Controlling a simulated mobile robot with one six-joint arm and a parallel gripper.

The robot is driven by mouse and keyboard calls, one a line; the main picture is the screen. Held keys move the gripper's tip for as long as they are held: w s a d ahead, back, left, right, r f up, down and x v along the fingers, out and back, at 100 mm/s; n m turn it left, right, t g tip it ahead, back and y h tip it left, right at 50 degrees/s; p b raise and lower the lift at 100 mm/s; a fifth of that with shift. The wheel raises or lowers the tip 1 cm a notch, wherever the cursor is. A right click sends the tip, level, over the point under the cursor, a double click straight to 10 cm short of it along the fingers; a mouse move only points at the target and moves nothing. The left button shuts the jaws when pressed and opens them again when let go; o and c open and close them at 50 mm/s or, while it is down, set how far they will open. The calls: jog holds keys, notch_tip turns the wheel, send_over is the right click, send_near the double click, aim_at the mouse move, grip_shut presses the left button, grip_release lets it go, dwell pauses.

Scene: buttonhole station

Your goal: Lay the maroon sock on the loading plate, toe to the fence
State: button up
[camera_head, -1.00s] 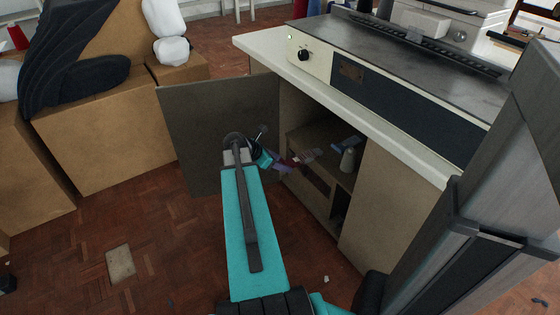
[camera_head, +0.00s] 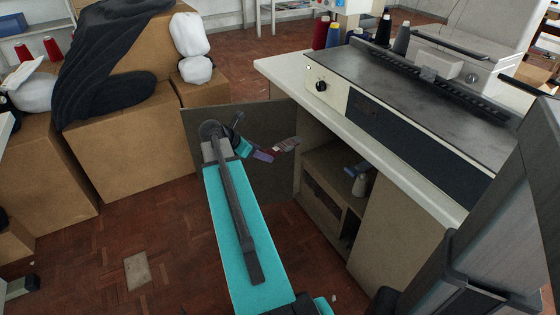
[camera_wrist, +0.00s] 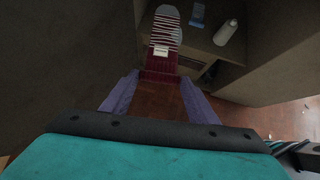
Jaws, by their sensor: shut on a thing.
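The maroon sock (camera_head: 286,145) has pale stripes and a grey end. In the wrist view the sock (camera_wrist: 167,38) stretches away from my gripper (camera_wrist: 160,78), whose purple fingers are shut on its near maroon end. A small pale label lies across it. In the head view my gripper (camera_head: 263,155) holds the sock at the cabinet's opening, below the worktop edge. The station's dark flat top (camera_head: 400,85) carries a long ribbed bar (camera_head: 455,90) along its back. I cannot tell for certain whether these are the loading plate and fence.
The cabinet door (camera_head: 275,125) stands open beside my arm. A pale bottle (camera_head: 360,185) and a blue item stand on the cabinet shelf (camera_head: 330,165). The white worktop edge (camera_head: 350,125) overhangs the opening. Thread cones (camera_head: 320,33) stand behind the station. Cardboard boxes (camera_head: 130,150) fill the left.

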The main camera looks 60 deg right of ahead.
jog(key=w+a+r+n+t+b, duration=0.25)
jog(key=w+a+r, duration=0.25)
jog(key=w+a, duration=0.7)
jog(key=w+a+r+n+t+b, duration=0.25)
jog(key=w+a+r+n, duration=0.2)
jog(key=w+a, duration=0.8)
jog(key=w+a+r+n+t+y, duration=0.2)
jog(key=a+r+n, duration=0.1)
jog(key=a, duration=0.7)
jog(key=w+a+r+n+t+y+b, duration=0.1)
jog(key=a+r+n, duration=0.3)
jog(key=a, duration=0.7)
jog(key=w+a+r+n+t+y+b, duration=0.1)
jog(key=w+a+r+n+t+y, duration=0.1)
jog(key=a, duration=0.9)
jog(key=shift+w+a+r+n+t+y, duration=0.25)
jog(key=shift+w+r+n+t, duration=0.45)
jog(key=shift+n+t, duration=0.7)
jog(key=shift+d+n+g, duration=0.1)
jog(key=shift+n+g, duration=0.2)
jog(key=shift+s+f, duration=0.1)
jog(key=shift+s, duration=0.1)
